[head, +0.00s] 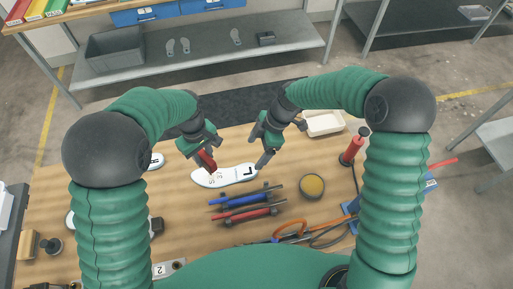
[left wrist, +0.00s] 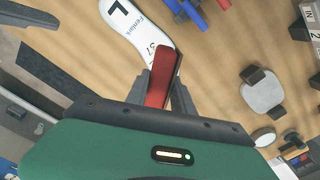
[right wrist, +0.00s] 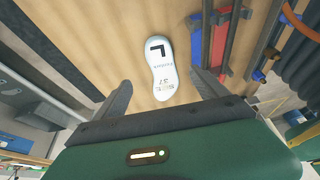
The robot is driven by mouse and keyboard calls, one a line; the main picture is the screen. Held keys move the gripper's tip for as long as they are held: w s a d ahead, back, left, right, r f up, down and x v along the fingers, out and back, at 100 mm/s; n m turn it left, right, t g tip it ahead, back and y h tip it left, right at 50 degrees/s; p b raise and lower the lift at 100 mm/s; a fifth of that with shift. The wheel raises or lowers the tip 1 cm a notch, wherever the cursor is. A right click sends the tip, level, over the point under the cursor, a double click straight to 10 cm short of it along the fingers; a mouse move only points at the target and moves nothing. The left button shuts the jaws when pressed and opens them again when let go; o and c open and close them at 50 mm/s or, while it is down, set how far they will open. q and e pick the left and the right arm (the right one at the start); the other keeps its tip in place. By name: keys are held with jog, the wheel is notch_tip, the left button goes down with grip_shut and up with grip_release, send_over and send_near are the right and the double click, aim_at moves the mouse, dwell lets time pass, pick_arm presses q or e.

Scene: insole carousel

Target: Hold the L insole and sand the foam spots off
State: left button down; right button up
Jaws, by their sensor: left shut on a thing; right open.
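The white L insole (head: 212,179) lies flat on the wooden table, its black L towards the right in the head view. It also shows in the left wrist view (left wrist: 137,27) and the right wrist view (right wrist: 161,85). Foam spots cannot be made out at this size. My left gripper (head: 208,152) is shut on a red block (left wrist: 162,75), held at the insole's left end; I cannot tell whether the block touches it. My right gripper (head: 264,160) is open at the L end. In the right wrist view, its fingers stand apart with the insole between and beyond them.
Blue-handled and red-handled tools (head: 247,213) lie just in front of the insole. A yellow-topped round container (head: 312,186), a red cylindrical tool (head: 353,148) and a cream tray (head: 323,123) are to the right. Another white piece (head: 157,160) shows partly behind my left arm.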

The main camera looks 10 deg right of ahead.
aim_at(242, 172)
pick_arm(q)
jog(key=shift+s, duration=0.1)
jog(key=shift+d, duration=0.15)
pick_arm(e)
jog(key=x, duration=1.1)
jog(key=shift+f, duration=0.2)
jog(key=shift+a+f, duration=0.25)
jog(key=shift+c, duration=0.2)
jog(key=shift+d, duration=0.15)
jog(key=c, duration=1.4)
